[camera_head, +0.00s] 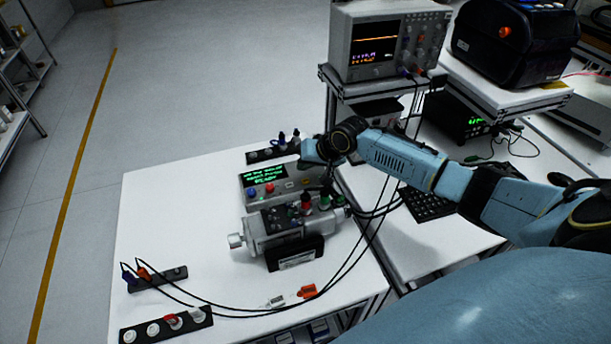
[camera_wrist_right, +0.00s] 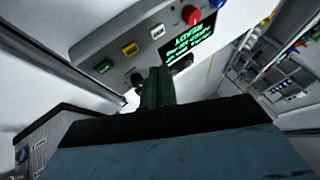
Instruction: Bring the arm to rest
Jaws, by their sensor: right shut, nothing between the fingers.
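My right arm comes in from the right in the head view, over the white table. Its gripper (camera_head: 325,184) is above the grey servo unit (camera_head: 262,232), beside the grey box with the green text display (camera_head: 264,175). In the right wrist view the dark fingers (camera_wrist_right: 158,86) are together with nothing between them. They point towards the display box (camera_wrist_right: 146,45), whose buttons and green text appear there upside down. I cannot tell whether the fingertips touch it. My left gripper is in neither view.
An oscilloscope (camera_head: 385,45) stands on a shelf behind the arm, with a dark machine (camera_head: 515,40) to its right. Black cables (camera_head: 366,232) run from there across the table. Connector strips (camera_head: 165,326) lie at the front left. The table's left part (camera_head: 170,215) is clear.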

